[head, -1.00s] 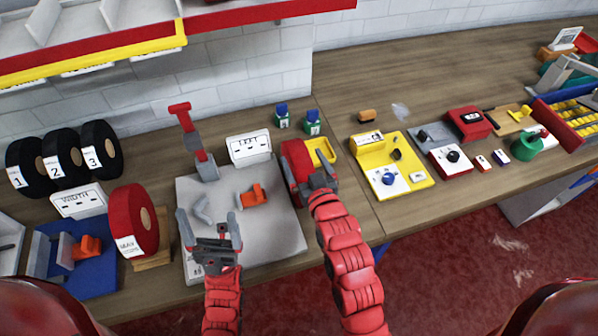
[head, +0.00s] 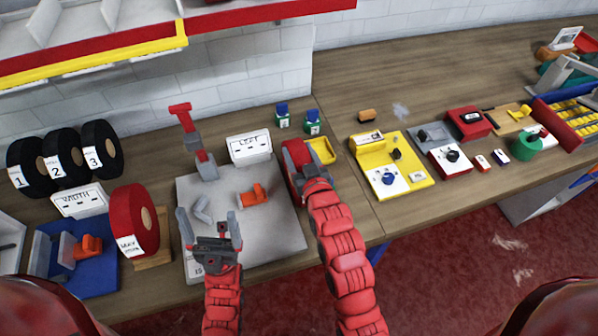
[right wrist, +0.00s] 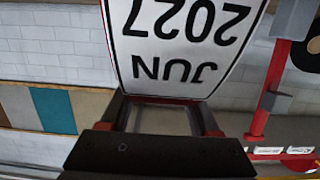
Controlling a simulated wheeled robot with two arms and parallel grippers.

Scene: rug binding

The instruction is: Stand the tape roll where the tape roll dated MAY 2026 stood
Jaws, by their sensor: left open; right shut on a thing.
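A red tape roll (head: 133,222) with a white label reading MAY and a blurred second line stands upright on a small wooden stand (head: 153,258) at the left. My right gripper (head: 312,180) is shut on another red tape roll (head: 291,160), held at the right edge of the grey plate. The right wrist view shows its white label (right wrist: 184,40) upside down, reading JUN 2027. The gripper hides part of this roll in the head view. My left gripper (head: 208,226) is open and empty over the front left of the grey plate (head: 262,240).
Black rolls numbered 1, 2 and 3 (head: 62,160) stand at the back left. A WIDTH sign (head: 80,201) and a blue fixture (head: 95,280) are near the MAY roll. A red-handled lever (head: 187,130) and LEFT sign (head: 250,147) stand behind the plate. A yellow panel (head: 413,160) is to the right.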

